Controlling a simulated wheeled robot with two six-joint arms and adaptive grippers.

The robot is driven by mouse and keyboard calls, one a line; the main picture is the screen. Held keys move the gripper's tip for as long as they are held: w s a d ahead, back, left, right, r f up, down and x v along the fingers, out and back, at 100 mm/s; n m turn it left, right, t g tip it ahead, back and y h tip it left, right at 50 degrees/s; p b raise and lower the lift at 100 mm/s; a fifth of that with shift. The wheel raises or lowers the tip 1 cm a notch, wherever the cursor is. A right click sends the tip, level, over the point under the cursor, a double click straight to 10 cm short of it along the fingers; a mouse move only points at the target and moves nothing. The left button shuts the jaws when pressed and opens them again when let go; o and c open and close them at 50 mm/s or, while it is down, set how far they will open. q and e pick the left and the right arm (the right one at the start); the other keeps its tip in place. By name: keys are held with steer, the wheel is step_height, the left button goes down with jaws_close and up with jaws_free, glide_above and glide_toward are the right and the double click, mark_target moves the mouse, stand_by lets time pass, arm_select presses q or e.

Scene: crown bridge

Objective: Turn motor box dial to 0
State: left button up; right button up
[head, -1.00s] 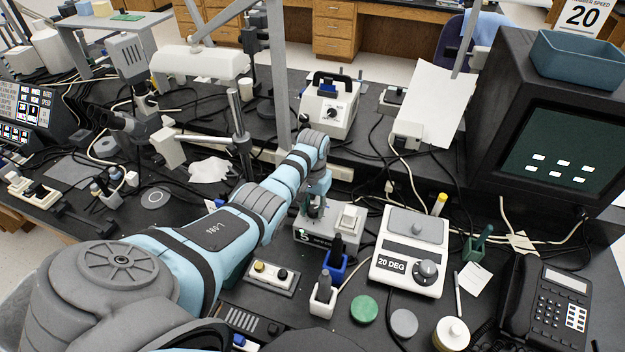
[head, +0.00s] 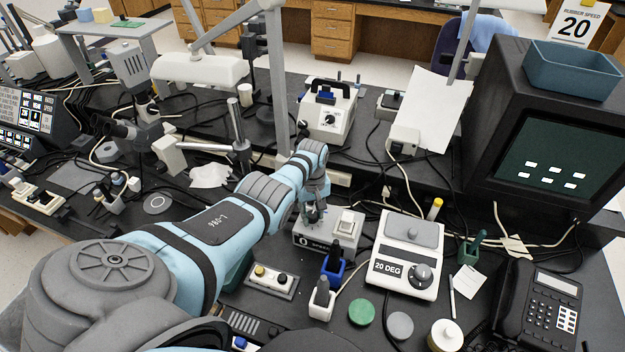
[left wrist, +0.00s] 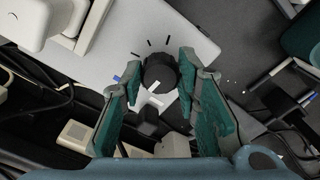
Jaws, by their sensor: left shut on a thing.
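The motor box (head: 345,240) is a small light-grey box in the middle of the bench in the head view. Its front label reads "0 SPEED", and a white block stands on its right part. My left gripper (head: 314,212) points down over its left part and hides most of the dial. In the left wrist view the black dial (left wrist: 158,75) with a white pointer mark sits between the teal fingers of the left gripper (left wrist: 160,78), with tick marks on the panel around it. The left gripper is shut on the dial. My right gripper is not in view.
Close to the right stands a white hotplate (head: 405,265) reading "20 DEG". In front are a blue holder (head: 332,268), a white holder (head: 321,302) and a two-button box (head: 272,280). A white dial box (head: 327,118) stands behind. A sign (head: 574,26) shows 20.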

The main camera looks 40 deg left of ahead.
mark_target(312, 213)
arm_select(q)
steer(key=shift+w+a+n, duration=0.1)
steer(key=shift+n, duration=0.3)
steer(key=shift+r, duration=0.1)
steer(key=o, duration=1.1)
steer(key=shift+o, duration=0.3)
steer(key=shift+w+a+f, duration=0.1)
steer(key=shift+f, duration=0.1)
steer(key=shift+r, duration=0.1)
step_height(312, 213, up, 12)
